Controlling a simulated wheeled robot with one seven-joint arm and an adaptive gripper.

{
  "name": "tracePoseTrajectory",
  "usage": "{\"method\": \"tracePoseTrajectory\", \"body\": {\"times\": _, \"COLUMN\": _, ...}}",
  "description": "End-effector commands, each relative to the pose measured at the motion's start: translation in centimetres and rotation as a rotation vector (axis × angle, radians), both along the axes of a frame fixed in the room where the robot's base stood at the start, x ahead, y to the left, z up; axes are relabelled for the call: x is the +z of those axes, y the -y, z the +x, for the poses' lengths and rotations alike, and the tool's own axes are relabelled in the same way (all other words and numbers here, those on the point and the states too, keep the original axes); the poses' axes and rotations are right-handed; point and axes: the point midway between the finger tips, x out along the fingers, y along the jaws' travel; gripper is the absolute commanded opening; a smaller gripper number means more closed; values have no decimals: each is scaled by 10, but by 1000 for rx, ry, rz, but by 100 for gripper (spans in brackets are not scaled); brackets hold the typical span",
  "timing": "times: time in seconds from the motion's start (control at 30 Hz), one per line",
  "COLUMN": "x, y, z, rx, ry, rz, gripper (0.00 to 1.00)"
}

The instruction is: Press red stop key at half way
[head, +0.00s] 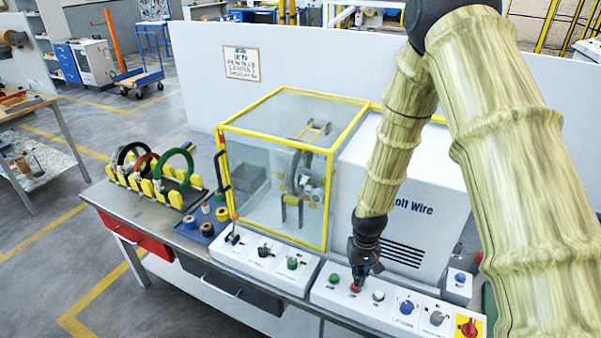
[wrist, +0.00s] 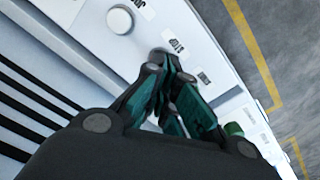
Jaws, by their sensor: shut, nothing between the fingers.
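The red stop key (head: 355,287) is on the sloped white control panel (head: 325,293), between a green key (head: 334,278) and a white key (head: 378,295). My gripper (head: 358,277) points down with its fingertips right at the red key. It is shut and empty. I cannot tell whether the tips touch the key. In the wrist view the shut fingers (wrist: 168,85) cover the red key; the white key (wrist: 120,20) is at the upper left and the green key (wrist: 233,129) at the lower right.
A blue knob (head: 407,307), a grey knob (head: 437,318) and a red switch on yellow (head: 468,328) are further right. Behind stands the white wire machine (head: 405,225) beside a yellow-framed clear enclosure (head: 275,170). A rack of coils (head: 155,180) is at the left.

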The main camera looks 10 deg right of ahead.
Motion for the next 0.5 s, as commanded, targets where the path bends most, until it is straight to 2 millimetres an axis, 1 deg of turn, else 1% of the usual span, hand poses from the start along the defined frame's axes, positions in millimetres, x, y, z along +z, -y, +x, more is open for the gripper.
{"method": "tracePoseTrajectory", "body": {"times": 0.5, "x": -16, "y": 0, "z": 0, "rx": 0, "ry": 0, "rz": 0, "gripper": 0}}
